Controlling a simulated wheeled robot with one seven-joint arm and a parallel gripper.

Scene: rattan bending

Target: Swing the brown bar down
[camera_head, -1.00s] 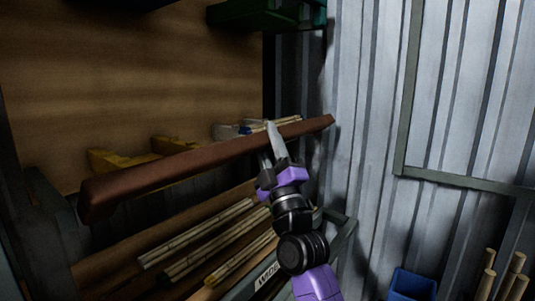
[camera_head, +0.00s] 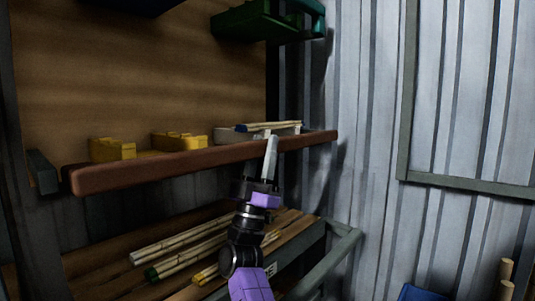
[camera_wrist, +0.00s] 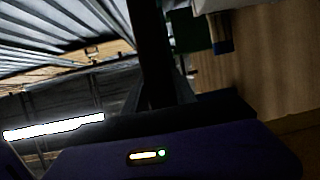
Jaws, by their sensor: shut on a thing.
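The brown bar (camera_head: 180,169) runs almost level across the front of the shelf in the head view, from the dark bracket at left to near the metal wall at right. My gripper (camera_head: 270,158) is shut on the bar right of its middle, with one pale finger showing in front of it. The other finger is hidden. In the wrist view, my gripper's purple body fills the lower part, and I cannot clearly make out the bar there.
Yellow blocks (camera_head: 180,141) and a white tray (camera_head: 230,135) with sticks stand behind the bar. Bundled canes (camera_head: 180,250) lie on the lower shelf (camera_head: 110,287). A green bin (camera_head: 255,22) hangs above. A grey rail (camera_head: 325,262) juts out at lower right, near a blue bin (camera_head: 420,293).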

